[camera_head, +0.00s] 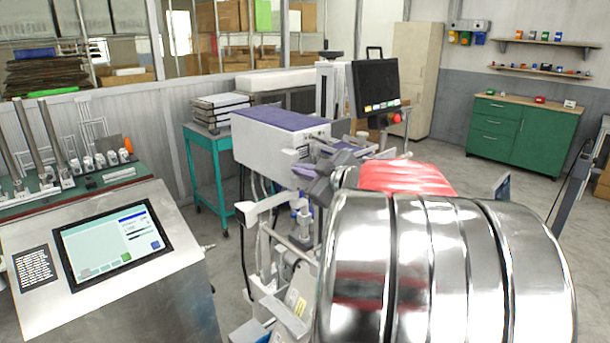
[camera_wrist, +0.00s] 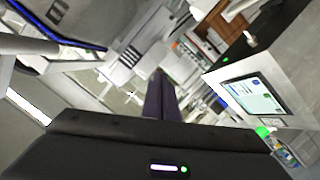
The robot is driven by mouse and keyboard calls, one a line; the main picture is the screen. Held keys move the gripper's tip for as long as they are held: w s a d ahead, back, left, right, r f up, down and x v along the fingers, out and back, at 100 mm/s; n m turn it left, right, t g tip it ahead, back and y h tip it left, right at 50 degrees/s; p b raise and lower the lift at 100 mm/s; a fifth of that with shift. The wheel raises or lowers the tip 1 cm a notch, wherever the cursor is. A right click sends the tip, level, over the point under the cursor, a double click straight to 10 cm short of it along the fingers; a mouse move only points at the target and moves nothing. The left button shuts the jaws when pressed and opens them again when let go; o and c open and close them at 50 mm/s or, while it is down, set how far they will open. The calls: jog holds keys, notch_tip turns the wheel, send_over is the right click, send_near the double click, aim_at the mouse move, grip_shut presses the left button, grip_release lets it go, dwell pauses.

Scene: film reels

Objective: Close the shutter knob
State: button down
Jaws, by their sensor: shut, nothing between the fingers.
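I cannot pick out the shutter knob with certainty in either view. A white machine with a purple top (camera_head: 270,128) stands in the middle of the head view, with small rods and fittings at its front right. My gripper (camera_wrist: 160,92) shows in the wrist view as narrow purple fingers, closed together and empty. In the head view, purple-grey parts near the machine's front seem to be my gripper, partly hidden among the fittings. I cannot tell whether it touches any of them.
A metal console with a touchscreen (camera_head: 113,243) stands at left; its screen also shows in the wrist view (camera_wrist: 254,98). A black monitor (camera_head: 376,88) stands behind the machine. A teal cart (camera_head: 196,160) is beside it. Open floor lies toward the green cabinet (camera_head: 522,137).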

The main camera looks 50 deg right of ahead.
jog(key=a+r+v, duration=0.1)
jog(key=v, duration=0.9)
jog(key=shift+r, duration=0.45)
jog(key=shift+w+r, duration=0.1)
jog(key=shift+w, duration=0.05)
